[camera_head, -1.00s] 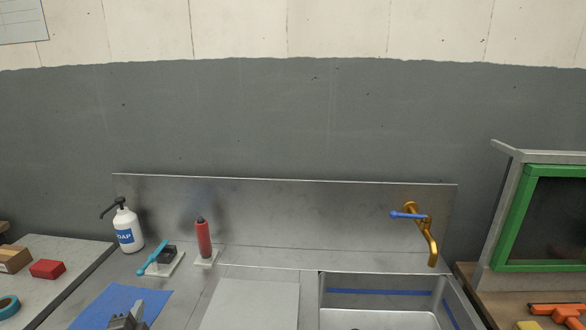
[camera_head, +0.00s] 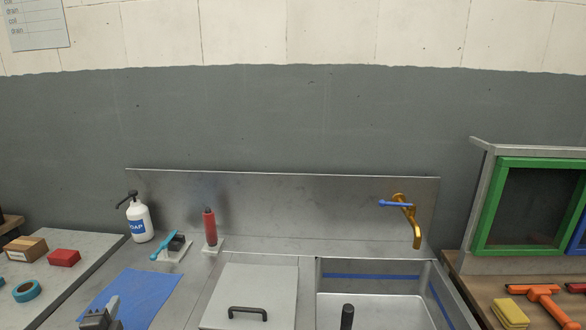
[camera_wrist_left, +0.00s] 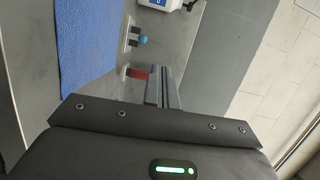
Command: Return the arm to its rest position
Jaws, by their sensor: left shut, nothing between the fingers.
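My left gripper (camera_head: 102,318) shows at the bottom left edge of the head view, in front of the blue mat. Its fingers are shut with nothing between them. In the left wrist view the shut fingers (camera_wrist_left: 162,88) point away over the grey counter, clear of the objects there. My right gripper is in neither view.
A blue mat (camera_head: 133,297), soap bottle (camera_head: 139,222), blue-handled brush (camera_head: 164,246) and red cylinder (camera_head: 210,227) are on the metal counter. A lid with a black handle (camera_head: 247,312) lies left of the sink (camera_head: 375,312). A brass tap (camera_head: 409,222) is above. A green frame (camera_head: 497,204) stands right.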

